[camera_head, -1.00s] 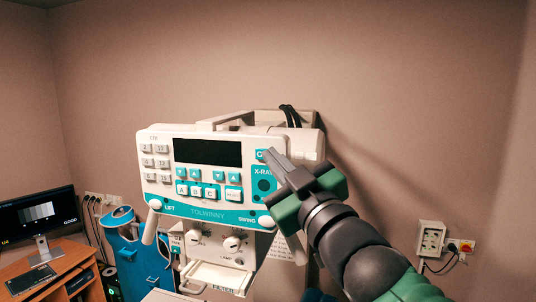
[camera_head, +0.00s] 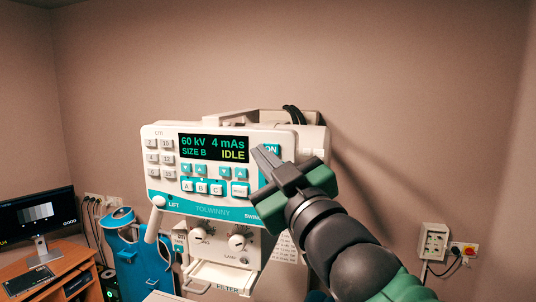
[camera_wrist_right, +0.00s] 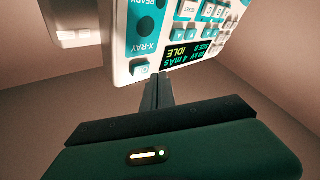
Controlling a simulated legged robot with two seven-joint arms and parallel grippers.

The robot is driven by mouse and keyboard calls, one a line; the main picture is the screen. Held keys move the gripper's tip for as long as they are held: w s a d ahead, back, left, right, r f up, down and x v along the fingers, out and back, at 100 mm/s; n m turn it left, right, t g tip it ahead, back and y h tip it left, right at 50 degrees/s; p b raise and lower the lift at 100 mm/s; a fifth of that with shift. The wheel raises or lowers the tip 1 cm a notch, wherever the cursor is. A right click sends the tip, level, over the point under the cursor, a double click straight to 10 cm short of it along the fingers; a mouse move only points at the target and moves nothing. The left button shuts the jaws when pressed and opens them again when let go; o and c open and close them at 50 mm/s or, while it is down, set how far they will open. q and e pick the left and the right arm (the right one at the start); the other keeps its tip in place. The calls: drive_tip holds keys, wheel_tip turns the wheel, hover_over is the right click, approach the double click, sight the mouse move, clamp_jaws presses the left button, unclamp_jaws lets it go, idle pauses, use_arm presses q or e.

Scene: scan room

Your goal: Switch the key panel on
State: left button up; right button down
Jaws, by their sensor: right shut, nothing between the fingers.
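The key panel (camera_head: 214,212) is a white and teal control panel on the machine in the head view. Its display (camera_head: 213,148) is lit and reads 60 kV, 4 mAs, SIZE B and IDLE. The ON button (camera_head: 272,149) glows teal at the panel's upper right. My right gripper (camera_head: 262,155) is shut and empty, its tips in front of the panel just beside the ON button. The right wrist view shows the shut fingers (camera_wrist_right: 157,90) near the panel's edge and the lit display (camera_wrist_right: 188,51). I cannot tell whether the tips touch the panel. My left gripper is not in view.
A knob (camera_head: 237,242) and a lower housing sit under the panel. At the left, a desk (camera_head: 62,282) holds a monitor (camera_head: 37,216). A blue stand (camera_head: 143,268) is beside it. A wall socket box (camera_head: 433,242) is at the right. The wall space above the machine is clear.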

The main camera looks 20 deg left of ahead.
drive_tip(key=s+b, duration=0.3)
drive_tip(key=s, duration=0.2)
drive_tip(key=shift+d, duration=0.1)
idle(0.3)
drive_tip(key=shift+w, duration=0.1)
idle(0.3)
